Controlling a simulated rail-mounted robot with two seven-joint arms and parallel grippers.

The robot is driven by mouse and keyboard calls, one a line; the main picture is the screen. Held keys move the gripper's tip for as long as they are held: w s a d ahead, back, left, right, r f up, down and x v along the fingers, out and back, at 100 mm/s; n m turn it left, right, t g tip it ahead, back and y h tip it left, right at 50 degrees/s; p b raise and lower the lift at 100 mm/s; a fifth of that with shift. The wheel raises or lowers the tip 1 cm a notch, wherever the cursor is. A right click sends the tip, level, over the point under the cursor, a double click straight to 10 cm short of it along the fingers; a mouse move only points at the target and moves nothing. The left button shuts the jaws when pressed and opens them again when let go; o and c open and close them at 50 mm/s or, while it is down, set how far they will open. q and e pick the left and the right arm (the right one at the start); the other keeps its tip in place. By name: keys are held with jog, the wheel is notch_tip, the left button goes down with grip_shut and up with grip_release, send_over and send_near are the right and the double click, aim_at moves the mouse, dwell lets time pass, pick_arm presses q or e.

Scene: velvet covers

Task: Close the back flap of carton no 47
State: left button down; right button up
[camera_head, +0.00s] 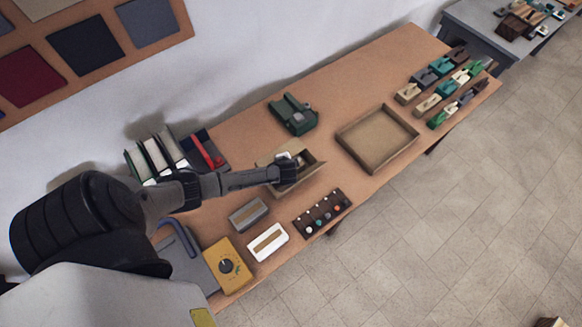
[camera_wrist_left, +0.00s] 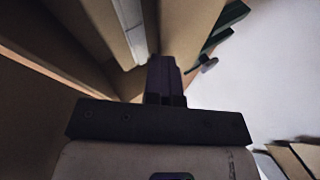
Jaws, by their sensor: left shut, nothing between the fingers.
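A small cardboard carton (camera_head: 309,167) stands on the workbench in the middle of the head view, with a white item (camera_head: 283,156) at its inside or rim. My left arm reaches over it from the left. My left gripper (camera_head: 291,170) is shut and empty at the carton, covering part of it. In the left wrist view, the shut fingers (camera_wrist_left: 163,72) are close to tan cardboard panels (camera_wrist_left: 85,28) and a pale strip (camera_wrist_left: 132,25). I cannot tell whether they touch. No carton number is readable, and which flap is the back one is unclear. My right gripper is not in view.
A green device (camera_head: 292,114) stands behind the carton, and an empty shallow tray (camera_head: 378,139) to its right. In front are a dark rack (camera_head: 322,213), a white box (camera_head: 268,242) and a grey box (camera_head: 248,214). Upright folders (camera_head: 160,155) stand at left.

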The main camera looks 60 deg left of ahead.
pick_arm(q)
jog(key=p+v, duration=0.1)
jog(key=v, duration=0.2)
jog(key=w+d+p+v, duration=0.1)
jog(key=v, duration=0.3)
jog(key=p+v, duration=0.1)
jog(key=v, duration=0.3)
jog(key=shift+w+d+f, duration=0.15)
jog(key=shift+w+d, duration=0.05)
jog(key=shift+d, duration=0.15)
jog(key=shift+s+d+r, duration=0.3)
jog(key=shift+d+r, duration=0.25)
jog(key=shift+d, duration=0.1)
